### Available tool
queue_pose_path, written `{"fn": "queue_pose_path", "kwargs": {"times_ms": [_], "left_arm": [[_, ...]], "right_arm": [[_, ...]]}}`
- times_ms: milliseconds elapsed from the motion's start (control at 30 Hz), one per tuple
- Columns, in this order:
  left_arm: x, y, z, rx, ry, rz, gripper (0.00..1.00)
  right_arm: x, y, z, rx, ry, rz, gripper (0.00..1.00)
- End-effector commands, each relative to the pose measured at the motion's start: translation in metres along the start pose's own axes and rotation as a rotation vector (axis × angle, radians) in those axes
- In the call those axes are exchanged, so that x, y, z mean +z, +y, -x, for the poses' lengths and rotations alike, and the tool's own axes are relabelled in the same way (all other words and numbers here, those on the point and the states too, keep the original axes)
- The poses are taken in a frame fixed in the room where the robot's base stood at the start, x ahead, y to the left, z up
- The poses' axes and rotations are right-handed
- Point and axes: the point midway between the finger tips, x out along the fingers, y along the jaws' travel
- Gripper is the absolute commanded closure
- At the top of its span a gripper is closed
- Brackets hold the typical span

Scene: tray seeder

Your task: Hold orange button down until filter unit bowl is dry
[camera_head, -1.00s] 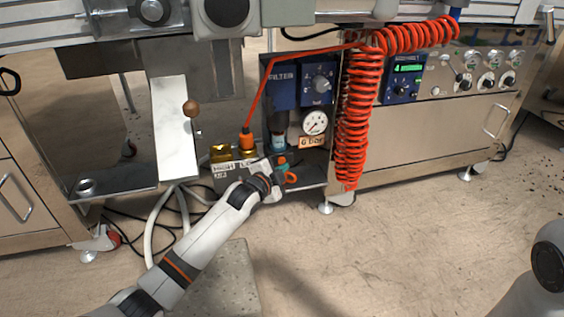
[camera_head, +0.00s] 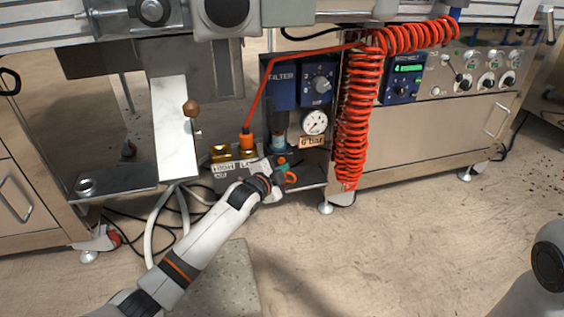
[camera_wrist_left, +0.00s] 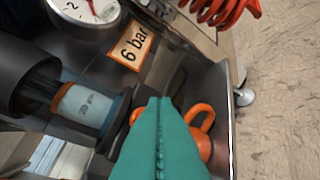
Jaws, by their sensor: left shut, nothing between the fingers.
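The filter unit (camera_head: 281,88) is a dark blue block marked FILTER. Its bowl (camera_head: 279,142) hangs below it, with a pale bluish part; in the left wrist view the bowl (camera_wrist_left: 86,108) lies on its side left of my fingers. I cannot tell how much water it holds. My left gripper (camera_head: 281,163) is shut and empty just under the bowl; its teal fingers also fill the lower middle of the left wrist view (camera_wrist_left: 160,112). Orange parts (camera_wrist_left: 203,117) show on both sides of the fingertips, which partly hide the orange button; contact is unclear. My right gripper is out of view.
A pressure gauge (camera_head: 315,122) sits above a 6 bar label (camera_head: 312,141). A coiled red hose (camera_head: 355,125) hangs close to the right of the filter. A brass fitting with an orange connector (camera_head: 246,138) is to the left. Open floor lies in front.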

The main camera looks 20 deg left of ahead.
Motion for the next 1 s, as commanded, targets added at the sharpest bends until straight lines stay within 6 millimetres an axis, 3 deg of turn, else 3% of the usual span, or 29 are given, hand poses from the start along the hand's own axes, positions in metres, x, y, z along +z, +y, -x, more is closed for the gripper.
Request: {"fn": "queue_pose_path", "kwargs": {"times_ms": [1000], "left_arm": [[-0.0042,0.0047,-0.0058,0.0,0.0,0.0,1.0]], "right_arm": [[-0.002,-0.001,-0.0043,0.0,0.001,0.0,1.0]]}}
